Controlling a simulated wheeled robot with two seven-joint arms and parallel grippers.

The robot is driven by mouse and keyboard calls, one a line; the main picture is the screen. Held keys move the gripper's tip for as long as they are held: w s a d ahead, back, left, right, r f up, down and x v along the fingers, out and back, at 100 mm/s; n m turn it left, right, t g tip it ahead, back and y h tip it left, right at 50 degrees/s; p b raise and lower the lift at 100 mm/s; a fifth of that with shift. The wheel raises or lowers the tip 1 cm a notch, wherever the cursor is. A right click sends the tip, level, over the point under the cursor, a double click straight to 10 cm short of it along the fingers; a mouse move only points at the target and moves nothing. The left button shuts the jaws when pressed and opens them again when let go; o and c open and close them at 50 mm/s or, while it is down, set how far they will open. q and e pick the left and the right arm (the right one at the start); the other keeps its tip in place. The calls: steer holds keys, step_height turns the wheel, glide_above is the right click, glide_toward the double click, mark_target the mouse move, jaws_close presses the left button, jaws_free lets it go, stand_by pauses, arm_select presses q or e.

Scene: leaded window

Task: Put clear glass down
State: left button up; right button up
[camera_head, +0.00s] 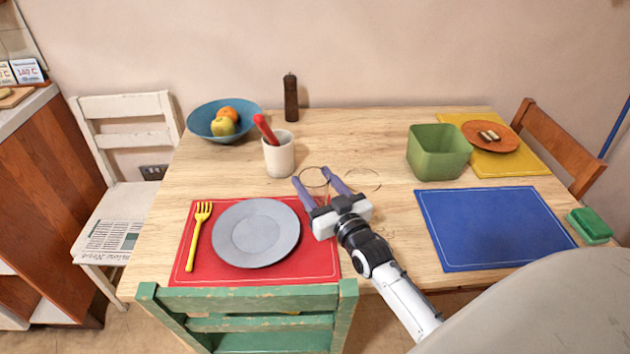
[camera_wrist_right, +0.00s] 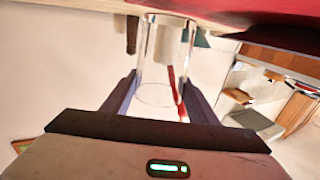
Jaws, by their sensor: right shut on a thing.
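The clear glass (camera_head: 315,180) is between the purple fingers of my right gripper (camera_head: 311,175), over the table behind the red mat. The right gripper is shut on it. In the right wrist view the glass (camera_wrist_right: 158,60) shows upside down between the fingers (camera_wrist_right: 160,98), its far end close to the table edge. I cannot tell whether it touches the table. A faint ring (camera_head: 363,180) shows on the wood to its right. My left gripper is not in view.
A white cup (camera_head: 279,157) with a red-handled tool stands left of the glass. A grey plate (camera_head: 256,233) and yellow fork (camera_head: 197,236) lie on the red mat (camera_head: 320,262). The blue mat (camera_head: 493,228) is empty. A green bin (camera_head: 438,155) stands behind it.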

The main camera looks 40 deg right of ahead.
steer(key=shift+f+b, duration=0.3)
steer(key=shift+f, duration=0.05)
stand_by(0.4)
steer(key=shift+s+f, duration=0.1)
steer(key=shift+f, duration=0.05)
